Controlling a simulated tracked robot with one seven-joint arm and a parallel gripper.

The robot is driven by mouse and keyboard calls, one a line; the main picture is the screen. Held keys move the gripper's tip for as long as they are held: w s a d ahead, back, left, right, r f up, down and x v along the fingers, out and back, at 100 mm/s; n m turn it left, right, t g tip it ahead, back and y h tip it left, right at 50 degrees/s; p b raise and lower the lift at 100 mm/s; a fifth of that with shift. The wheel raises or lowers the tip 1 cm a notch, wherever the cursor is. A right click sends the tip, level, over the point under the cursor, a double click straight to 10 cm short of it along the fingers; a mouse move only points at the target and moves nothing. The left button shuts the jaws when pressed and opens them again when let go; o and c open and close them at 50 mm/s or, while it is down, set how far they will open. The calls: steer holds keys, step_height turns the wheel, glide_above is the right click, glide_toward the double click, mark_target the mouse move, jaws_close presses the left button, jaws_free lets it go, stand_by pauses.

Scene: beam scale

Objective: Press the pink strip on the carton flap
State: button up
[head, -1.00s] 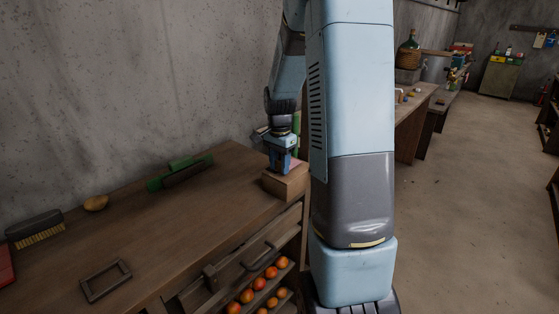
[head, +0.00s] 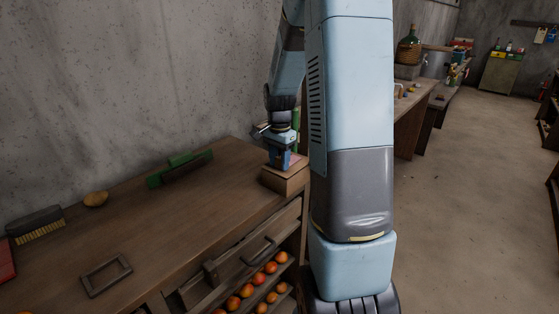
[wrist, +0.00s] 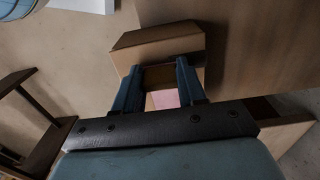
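The small brown carton (head: 284,182) stands on the near right end of the wooden bench. My gripper (head: 278,166) points down over its top. The pink strip (head: 294,158) shows in part beside the gripper in the head view. In the wrist view, the carton (wrist: 158,48) lies past my fingertips. My gripper (wrist: 160,70) has its two blue fingers apart, with nothing held between them. Part of the pink strip (wrist: 163,99) shows in the gap between them. The rest is hidden by the gripper. I cannot tell whether the fingertips touch the carton.
The wooden bench (head: 150,230) runs along the wall. On it are a brush (head: 36,225), a potato-like lump (head: 96,199), a green tool (head: 180,168) and a small frame (head: 106,276). Several orange fruits (head: 262,280) sit below. The floor at right is clear.

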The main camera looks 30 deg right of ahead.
steer(key=o, duration=0.5)
steer(key=shift+r, duration=0.1)
step_height(320, 180, up, 14)
steer(key=shift+f, duration=0.25)
stand_by(0.7)
steer(key=s+a+r+n+t, duration=0.2)
steer(key=s+a+n, duration=0.2)
steer(key=s, duration=0.4)
steer(key=s+a+r+n+t, duration=0.1)
steer(key=s+a+r+n, duration=0.1)
steer(key=s+a+n, duration=0.3)
steer(key=s+a+r+n+t, duration=0.2)
steer(key=s+a+n, duration=0.2)
steer(key=s, duration=0.7)
steer(key=shift+s+a+r+n+t, duration=0.1)
steer(key=shift+a+n+t, duration=0.1)
steer(key=shift+a, duration=0.2)
steer(key=shift+a+r+n+t, duration=0.1)
steer(key=shift+a+n, duration=0.1)
steer(key=shift+a, duration=0.2)
